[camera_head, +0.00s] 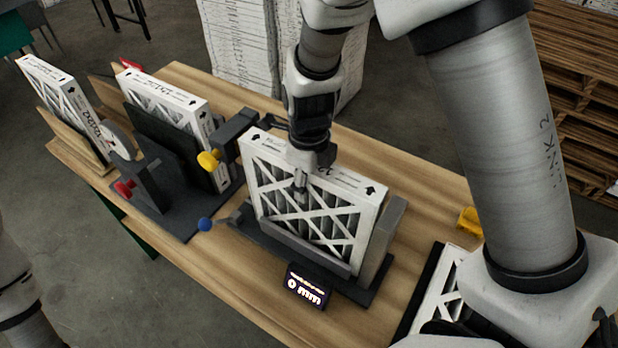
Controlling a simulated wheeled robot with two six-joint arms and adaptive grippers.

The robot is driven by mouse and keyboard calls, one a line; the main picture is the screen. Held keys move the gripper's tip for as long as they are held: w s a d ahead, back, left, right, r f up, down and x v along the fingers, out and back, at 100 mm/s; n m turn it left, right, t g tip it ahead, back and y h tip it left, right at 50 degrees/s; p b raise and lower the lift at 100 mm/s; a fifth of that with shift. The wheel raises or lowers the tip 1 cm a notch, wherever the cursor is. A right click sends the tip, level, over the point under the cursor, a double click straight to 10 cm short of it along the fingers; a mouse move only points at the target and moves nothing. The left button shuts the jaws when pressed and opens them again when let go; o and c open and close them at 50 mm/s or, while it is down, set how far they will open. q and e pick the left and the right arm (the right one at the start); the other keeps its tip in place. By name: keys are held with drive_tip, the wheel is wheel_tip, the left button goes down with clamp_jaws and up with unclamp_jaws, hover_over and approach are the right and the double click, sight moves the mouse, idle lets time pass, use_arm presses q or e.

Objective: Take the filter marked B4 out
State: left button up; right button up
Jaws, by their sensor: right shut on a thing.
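A white-framed pleated filter (345,193) with a lattice front and black arrows on its top edge stands upright in a dark fixture (255,238) in the middle of the table. My right gripper (301,180) comes down from above and is shut on the top edge of this filter, with a finger in front of its lattice. I cannot read a B4 mark on it. Another filter (168,95) stands in a dark holder (160,170) to the left, and a third filter (60,95) leans in a wooden rack at the far left. My left gripper is out of view.
A small display (306,288) reading 0 mm sits before the fixture. Yellow (208,160), red (125,188) and blue (205,224) knobs stick out at its left. Another filter (438,290) lies at lower right, partly hidden by my arm. Bare wooden table (350,325) shows in front.

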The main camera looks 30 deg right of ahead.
drive_tip(key=o, duration=0.9)
drive_tip(key=shift+o, duration=0.2)
drive_tip(key=shift+r+p, duration=1.4)
drive_tip(key=shift+r, duration=2.1)
drive_tip(key=o, duration=0.6)
drive_tip(key=shift+c, duration=0.2)
